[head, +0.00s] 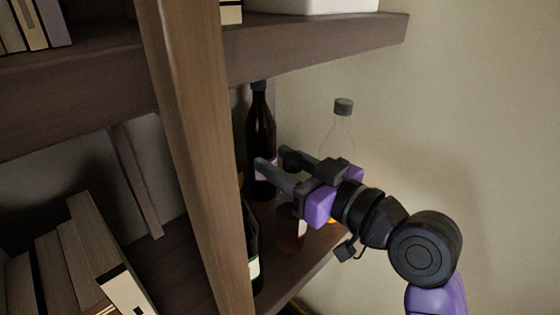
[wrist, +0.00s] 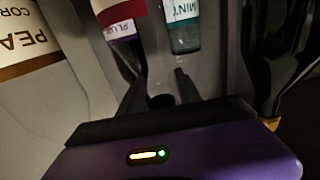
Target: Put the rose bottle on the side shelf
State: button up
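My gripper (head: 276,163) reaches into the lower shelf bay from the right, its two fingers apart. In the wrist view the gripper (wrist: 158,86) also shows spread fingers, with a small dark round thing (wrist: 161,101) low between them. I cannot tell what it is. No label reading rose shows. A reddish glass thing (head: 289,236) stands below the gripper, partly hidden by it, and I cannot tell whether it is the rose bottle. The lower shelf (head: 314,257) carries the bottles.
A dark bottle with a purple label (head: 261,130) stands behind the fingers. A clear grey-capped bottle (head: 342,125) stands behind my wrist. A green bottle (head: 250,245) is partly behind the wooden post (head: 190,120). A MINT label (wrist: 182,10) shows in the wrist view. Books (head: 75,260) lean left.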

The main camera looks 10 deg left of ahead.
jog(key=shift+o, duration=0.2)
jog(key=shift+r, duration=0.25)
jog(key=b+v, duration=0.3)
jog(key=v, duration=0.9)
jog(key=shift+f, duration=0.15)
